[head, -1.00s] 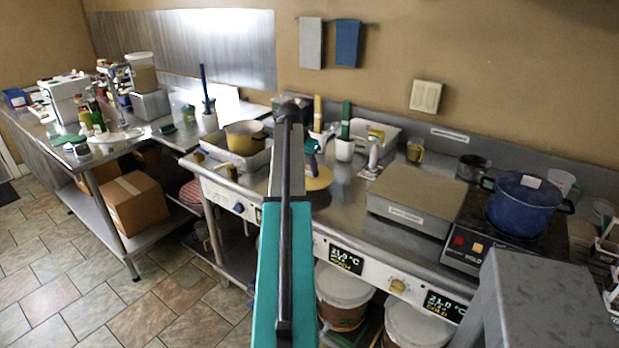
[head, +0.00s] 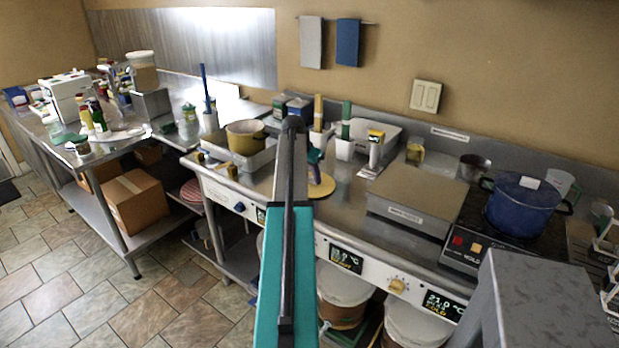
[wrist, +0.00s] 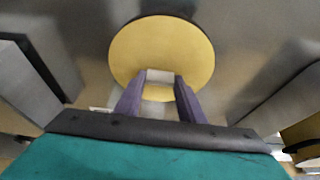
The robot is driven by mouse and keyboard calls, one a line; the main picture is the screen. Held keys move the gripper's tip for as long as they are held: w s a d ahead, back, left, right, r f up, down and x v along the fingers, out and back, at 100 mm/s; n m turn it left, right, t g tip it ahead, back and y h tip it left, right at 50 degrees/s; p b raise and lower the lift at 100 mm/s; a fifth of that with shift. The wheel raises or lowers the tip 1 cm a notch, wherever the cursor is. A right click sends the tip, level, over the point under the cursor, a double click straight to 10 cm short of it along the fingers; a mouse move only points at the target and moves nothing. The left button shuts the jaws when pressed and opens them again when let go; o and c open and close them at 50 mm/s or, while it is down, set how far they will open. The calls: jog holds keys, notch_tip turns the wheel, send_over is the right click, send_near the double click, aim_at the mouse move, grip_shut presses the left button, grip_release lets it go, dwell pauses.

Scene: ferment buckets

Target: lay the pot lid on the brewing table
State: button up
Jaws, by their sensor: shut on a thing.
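The pot lid is a flat yellow disc (wrist: 160,45) with a pale grey knob, ahead of my fingers in the wrist view. In the head view the lid (head: 323,187) shows partly behind my arm, over the steel top of the brewing table (head: 345,215). My gripper (wrist: 159,80) has purple fingers shut on the knob from both sides; in the head view my gripper (head: 315,168) is partly hidden by the arm. The lid looks level and close to the steel, but I cannot tell whether it touches.
A yellow pot (head: 245,137) stands in a steel tray to the left. White holders with brushes (head: 345,148) and a yellow-topped box (head: 376,148) stand behind the lid. A flat steel scale (head: 415,195) and a blue pot (head: 521,205) are to the right. Bare steel lies around the lid.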

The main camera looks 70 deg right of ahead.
jog(key=o, duration=1.1)
jog(key=shift+r, duration=0.2)
jog(key=b+v, duration=0.1)
jog(key=v, duration=1.1)
jog(key=shift+b, duration=0.35)
jog(key=shift+f, duration=0.1)
jog(key=shift+s, duration=0.1)
